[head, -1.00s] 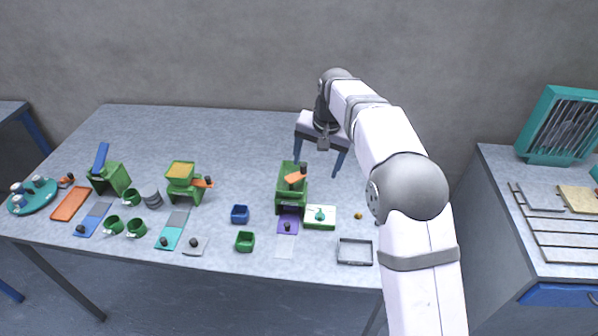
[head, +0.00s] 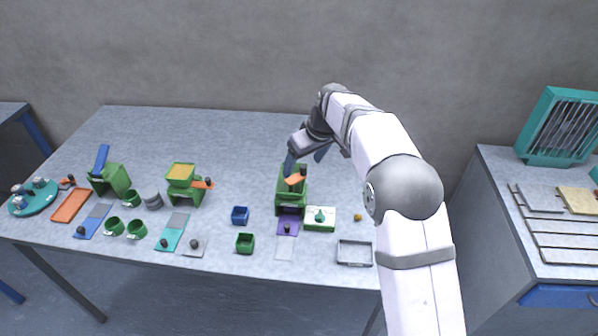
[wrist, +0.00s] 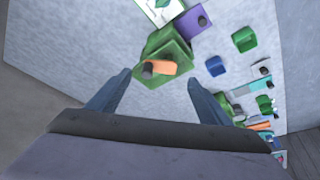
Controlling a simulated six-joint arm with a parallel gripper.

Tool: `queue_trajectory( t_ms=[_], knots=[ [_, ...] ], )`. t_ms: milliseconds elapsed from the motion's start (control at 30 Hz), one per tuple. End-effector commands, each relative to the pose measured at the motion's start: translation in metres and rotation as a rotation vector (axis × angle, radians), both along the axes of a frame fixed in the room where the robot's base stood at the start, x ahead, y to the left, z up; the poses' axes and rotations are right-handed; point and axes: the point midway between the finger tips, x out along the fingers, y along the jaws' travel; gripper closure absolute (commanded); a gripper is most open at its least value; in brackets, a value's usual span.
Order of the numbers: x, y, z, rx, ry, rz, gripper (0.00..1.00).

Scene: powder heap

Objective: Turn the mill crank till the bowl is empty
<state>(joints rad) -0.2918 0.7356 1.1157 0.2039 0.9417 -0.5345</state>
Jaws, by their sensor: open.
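A green mill (head: 292,201) stands right of the table's middle, with an orange crank (head: 295,180) on top. In the wrist view the crank (wrist: 163,68) and its dark knob (wrist: 147,71) show between my fingers, on the green mill (wrist: 172,46). My gripper (head: 305,160) is open and empty, above and behind this mill; I see no contact. In the head view the knob is hidden behind a finger. I cannot tell what is in this mill's bowl. Another green mill (head: 184,191) to the left has an orange crank (head: 203,183) and yellow powder in its bowl (head: 181,169).
A purple slide (head: 288,222) and a white-topped green box (head: 320,224) sit close to the right mill. Small blue (head: 240,215) and green (head: 245,243) cups and a grey tray (head: 354,254) lie in front. Cups and plates crowd the left. The table's back is clear.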

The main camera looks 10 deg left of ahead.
Motion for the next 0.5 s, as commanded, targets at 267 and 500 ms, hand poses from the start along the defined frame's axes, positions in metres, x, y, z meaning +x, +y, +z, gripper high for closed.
queue_trajectory(
  t_ms=[267, 500],
  knots=[
    [0.009, 0.009, -0.032, -0.002, 0.004, 0.0, 0.27],
    [0.016, 0.015, -0.052, 0.0, 0.001, -0.001, 0.27]
  ],
)
